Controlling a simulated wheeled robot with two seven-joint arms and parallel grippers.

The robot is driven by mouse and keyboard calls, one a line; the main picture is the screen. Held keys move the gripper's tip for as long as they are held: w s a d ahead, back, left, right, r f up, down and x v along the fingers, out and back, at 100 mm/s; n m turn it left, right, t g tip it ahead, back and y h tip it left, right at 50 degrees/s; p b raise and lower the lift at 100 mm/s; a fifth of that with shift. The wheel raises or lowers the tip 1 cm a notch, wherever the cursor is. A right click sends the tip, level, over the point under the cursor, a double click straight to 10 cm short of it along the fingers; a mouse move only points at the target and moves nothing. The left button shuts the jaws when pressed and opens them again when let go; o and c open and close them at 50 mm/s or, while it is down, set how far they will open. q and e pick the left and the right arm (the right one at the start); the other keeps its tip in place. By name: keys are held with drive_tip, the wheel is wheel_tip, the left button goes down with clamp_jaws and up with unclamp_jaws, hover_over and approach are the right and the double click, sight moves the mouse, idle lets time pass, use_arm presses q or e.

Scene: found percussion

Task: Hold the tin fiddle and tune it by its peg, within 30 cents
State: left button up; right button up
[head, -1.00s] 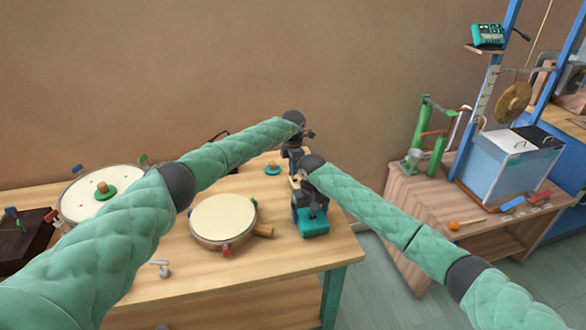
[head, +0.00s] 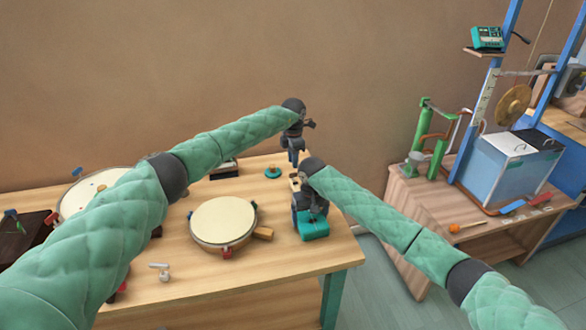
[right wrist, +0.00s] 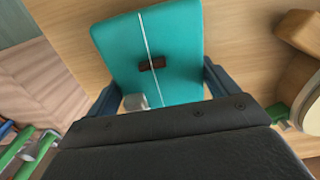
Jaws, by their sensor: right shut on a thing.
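The tin fiddle (head: 314,229) has a teal body and stands at the right end of the wooden table. In the right wrist view its teal face (right wrist: 178,75) shows one pale string over a small dark bridge (right wrist: 152,64). My right gripper (head: 311,207) is shut on the fiddle's body, with a dark blue finger along each side. A bit of pale wooden neck (head: 295,183) shows behind my right wrist. My left gripper (head: 293,158) points down just above and behind the neck. I cannot tell whether it is open or shut. The peg cannot be made out.
A round drum (head: 223,221) with a wooden handle lies left of the fiddle. A teal knob-topped disc (head: 273,172) lies behind. A larger drum (head: 88,188) is partly behind my left arm. A teal display box (head: 487,38) sits on a shelf at right.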

use_arm(q)
wheel_tip(320, 180, up, 6)
drive_tip(key=shift+r, duration=0.25)
use_arm(e)
drive_tip(key=o, duration=1)
